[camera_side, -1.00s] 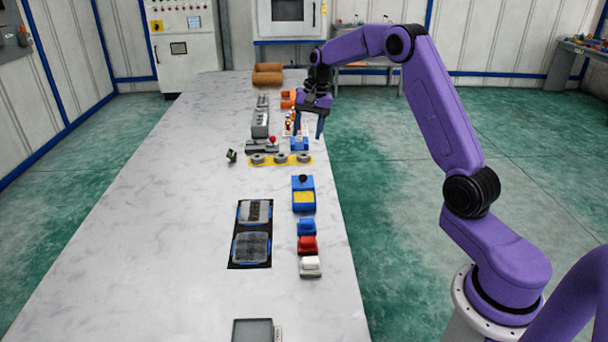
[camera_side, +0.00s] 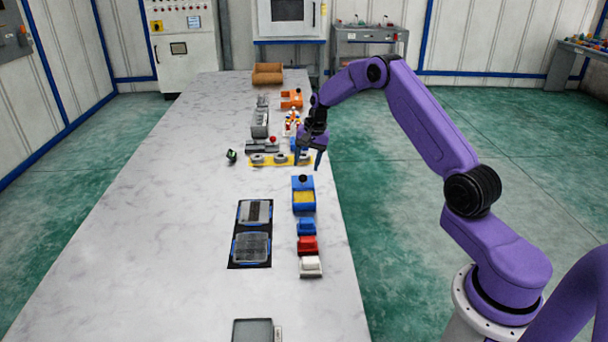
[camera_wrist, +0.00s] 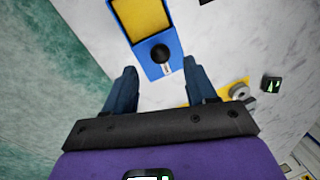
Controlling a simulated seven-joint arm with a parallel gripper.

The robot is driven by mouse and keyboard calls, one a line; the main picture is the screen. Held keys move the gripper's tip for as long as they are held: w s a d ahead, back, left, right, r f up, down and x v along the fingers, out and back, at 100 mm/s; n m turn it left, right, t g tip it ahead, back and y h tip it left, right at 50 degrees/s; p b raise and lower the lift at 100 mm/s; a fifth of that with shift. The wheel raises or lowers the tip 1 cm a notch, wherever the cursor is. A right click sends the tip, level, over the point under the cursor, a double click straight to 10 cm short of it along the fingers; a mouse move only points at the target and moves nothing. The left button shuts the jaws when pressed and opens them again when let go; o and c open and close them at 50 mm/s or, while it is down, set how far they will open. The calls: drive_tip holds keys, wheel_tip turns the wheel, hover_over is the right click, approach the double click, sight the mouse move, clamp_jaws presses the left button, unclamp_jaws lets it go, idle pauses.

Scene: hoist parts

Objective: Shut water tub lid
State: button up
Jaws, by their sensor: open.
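Two clear tubs with blue edges, a far one (camera_side: 255,212) and a near one (camera_side: 251,247), sit on a black mat (camera_side: 237,263); I cannot tell which thing is the water tub or how its lid stands. A blue box (camera_side: 303,208) with a yellow panel and a black knob (camera_side: 303,179) stands to their right. My gripper (camera_side: 308,163) is open and empty, pointing down just beyond the knob end of this box. In the wrist view the knob (camera_wrist: 160,53) lies ahead, between the lines of the open fingers (camera_wrist: 160,75).
Small blue (camera_side: 306,227), red (camera_side: 307,245) and white (camera_side: 310,266) blocks line up nearer the camera. A yellow strip (camera_side: 268,162) with grey rings and several hoist parts lie behind. A grey-topped box (camera_side: 252,330) is at the near edge. The left of the table is clear.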

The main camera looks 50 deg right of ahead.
sight(304, 175)
drive_tip(key=shift+w+a+f, duration=0.1)
drive_tip(key=shift+w+f, duration=0.05)
drive_tip(key=shift+f, duration=0.75)
drive_tip(key=shift+w+a+f, duration=0.1)
drive_tip(key=shift+w+f, duration=0.05)
drive_tip(key=shift+f, duration=0.7)
drive_tip(key=shift+w+a+f, duration=0.1)
drive_tip(key=shift+w+f, duration=0.05)
drive_tip(key=shift+f, duration=0.75)
drive_tip(key=shift+c, duration=0.3)
clamp_jaws()
